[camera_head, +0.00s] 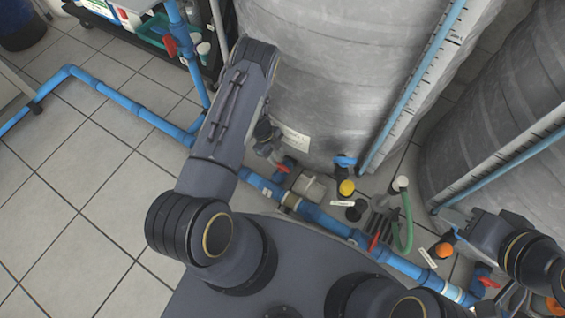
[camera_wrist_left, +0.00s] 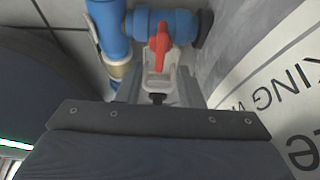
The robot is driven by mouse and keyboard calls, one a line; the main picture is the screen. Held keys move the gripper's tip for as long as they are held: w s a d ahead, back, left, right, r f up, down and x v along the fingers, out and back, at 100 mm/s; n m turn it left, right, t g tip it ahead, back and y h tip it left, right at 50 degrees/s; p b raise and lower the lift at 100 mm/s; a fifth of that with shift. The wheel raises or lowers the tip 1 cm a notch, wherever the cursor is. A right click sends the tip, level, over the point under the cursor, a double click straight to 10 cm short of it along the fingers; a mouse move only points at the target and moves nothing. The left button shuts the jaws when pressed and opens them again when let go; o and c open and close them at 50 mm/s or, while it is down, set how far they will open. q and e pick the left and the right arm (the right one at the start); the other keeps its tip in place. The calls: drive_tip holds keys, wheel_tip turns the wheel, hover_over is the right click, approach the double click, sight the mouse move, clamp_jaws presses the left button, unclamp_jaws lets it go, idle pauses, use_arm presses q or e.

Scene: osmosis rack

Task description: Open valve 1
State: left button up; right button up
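A red valve handle (camera_head: 283,167) shows beside the blue floor pipe, below the left tank. In the left wrist view the red handle (camera_wrist_left: 160,45) points toward me from a blue valve body (camera_wrist_left: 178,23). My left gripper (camera_head: 272,148) is low beside the left tank, close to this handle. Its pale fingers (camera_wrist_left: 160,78) are around or just before the handle's near end; I cannot tell whether they touch it. No number marking valve 1 is readable.
Two large grey tanks (camera_head: 320,75) (camera_head: 520,110) stand behind the pipe. More red handles (camera_head: 374,241) (camera_head: 489,282) sit along it to the right. A green hose (camera_head: 408,220) rises near the middle. Tiled floor (camera_head: 75,190) is open at left.

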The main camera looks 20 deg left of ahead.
sight(282, 165)
use_arm(q)
drive_tip(key=b+x, duration=0.2)
drive_tip(key=x, duration=0.4)
drive_tip(key=shift+c, duration=0.4)
clamp_jaws()
